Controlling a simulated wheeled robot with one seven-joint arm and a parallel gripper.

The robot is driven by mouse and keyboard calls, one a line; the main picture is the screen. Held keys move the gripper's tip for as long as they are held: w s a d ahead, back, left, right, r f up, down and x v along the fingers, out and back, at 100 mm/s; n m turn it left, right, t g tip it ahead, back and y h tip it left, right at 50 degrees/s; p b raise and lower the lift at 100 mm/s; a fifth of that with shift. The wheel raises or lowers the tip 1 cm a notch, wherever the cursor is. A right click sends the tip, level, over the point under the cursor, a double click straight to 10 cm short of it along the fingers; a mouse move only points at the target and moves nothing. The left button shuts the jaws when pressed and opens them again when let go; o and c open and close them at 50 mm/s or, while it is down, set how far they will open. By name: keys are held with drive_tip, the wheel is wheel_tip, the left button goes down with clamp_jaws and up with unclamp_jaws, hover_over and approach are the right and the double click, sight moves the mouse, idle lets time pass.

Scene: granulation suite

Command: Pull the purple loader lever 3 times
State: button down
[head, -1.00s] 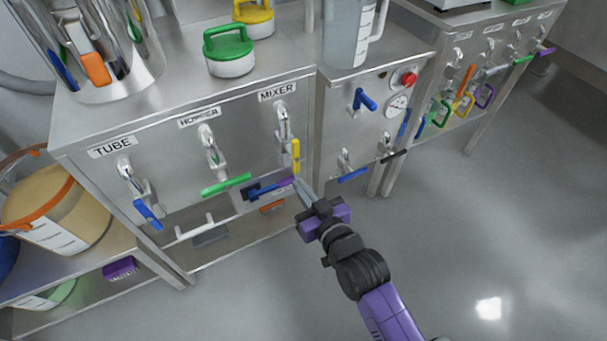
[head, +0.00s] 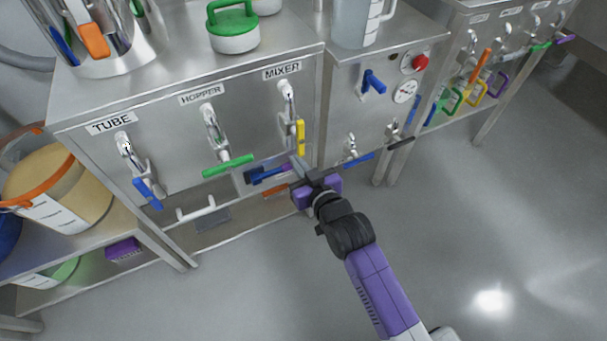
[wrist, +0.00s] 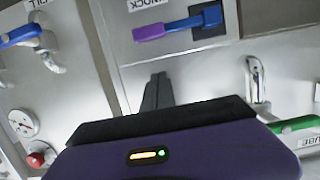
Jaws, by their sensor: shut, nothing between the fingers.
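A lever with a blue arm and a purple end (wrist: 148,33) sticks out from a dark square mount (wrist: 207,20) on the steel front in the wrist view. In the head view its blue arm (head: 268,174) is low under the MIXER label, and its purple end is partly hidden by my gripper. My gripper (head: 297,160) is shut and empty, close to that purple end. In the wrist view its dark fingers (wrist: 157,78) point at the panel just below the purple end. I cannot tell whether they touch. The lever's label is cut off.
A yellow lever (head: 300,134), a green lever (head: 228,166) and a blue lever (head: 147,193) hang on the same front. A red button (head: 419,62) and another blue lever (head: 374,82) are on the unit to the right. Another purple lever (head: 565,38) is far right. The floor in front is clear.

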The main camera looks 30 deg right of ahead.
sight(286, 158)
drive_tip(key=b+x, duration=0.1)
drive_tip(key=x, duration=0.2)
drive_tip(key=shift+w+f, duration=0.25)
drive_tip(key=shift+w, duration=0.05)
wheel_tip(286, 158, down, 2)
drive_tip(key=shift+w+f+b, duration=0.2)
drive_tip(key=shift+b, duration=0.5)
drive_tip(key=shift+f+b, duration=0.35)
drive_tip(key=shift+f, duration=0.4)
